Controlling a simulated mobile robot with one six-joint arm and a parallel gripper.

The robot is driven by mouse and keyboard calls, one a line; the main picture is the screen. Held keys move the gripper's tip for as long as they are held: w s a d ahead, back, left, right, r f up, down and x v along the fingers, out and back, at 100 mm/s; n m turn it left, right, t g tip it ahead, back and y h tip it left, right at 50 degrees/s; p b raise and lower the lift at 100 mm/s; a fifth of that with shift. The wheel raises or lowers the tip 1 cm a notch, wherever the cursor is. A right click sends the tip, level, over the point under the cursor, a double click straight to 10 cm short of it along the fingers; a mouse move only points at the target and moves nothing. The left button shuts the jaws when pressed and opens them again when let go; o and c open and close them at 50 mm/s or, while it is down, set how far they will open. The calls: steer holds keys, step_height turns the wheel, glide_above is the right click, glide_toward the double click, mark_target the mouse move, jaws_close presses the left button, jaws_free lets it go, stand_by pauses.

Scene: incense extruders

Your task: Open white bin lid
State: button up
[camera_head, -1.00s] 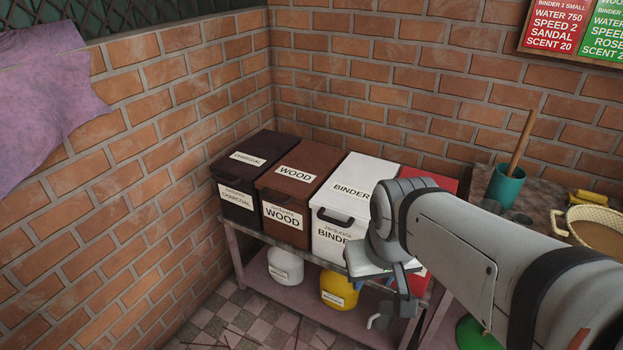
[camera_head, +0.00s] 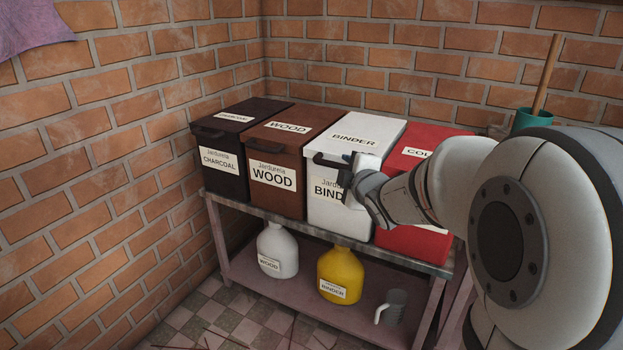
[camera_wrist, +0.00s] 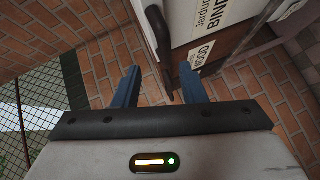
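The white bin (camera_head: 328,215) labelled BINDER stands on a bench shelf, third from the left. Its lid (camera_head: 378,128) is shut. A dark handle (camera_head: 326,160) sticks out at its front edge. My gripper (camera_head: 349,170) is at the front of this bin, just right of the handle, and covers part of the front label. In the wrist view my gripper (camera_wrist: 157,75) has its two blue fingers spread apart. The dark handle (camera_wrist: 158,32) shows just beyond and between the fingertips, with nothing gripped. Whether a finger touches the handle cannot be told.
A brown WOOD bin (camera_head: 290,145) and a dark CHARCOAL bin (camera_head: 222,158) stand to the left. A red bin (camera_head: 412,165) stands close on the right, partly behind my arm. White (camera_head: 276,247) and yellow (camera_head: 340,270) jugs and a grey mug (camera_head: 393,306) are on the lower shelf.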

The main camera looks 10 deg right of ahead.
mark_target(332, 166)
steer(key=shift+w+a+f+n+t+y+b, duration=0.2)
steer(key=shift+w+f+n+y+b, duration=0.1)
steer(key=shift+w+f+n+b, duration=0.15)
steer(key=shift+w+a+f+n+t+y+b, duration=0.2)
steer(key=shift+w+f+n+y+b, duration=0.1)
steer(key=shift+w+f+n, duration=0.2)
steer(key=b+x, duration=0.1)
steer(key=x, duration=0.6)
steer(key=shift+w+r, duration=0.1)
steer(key=shift+c, duration=0.4)
jaws_close()
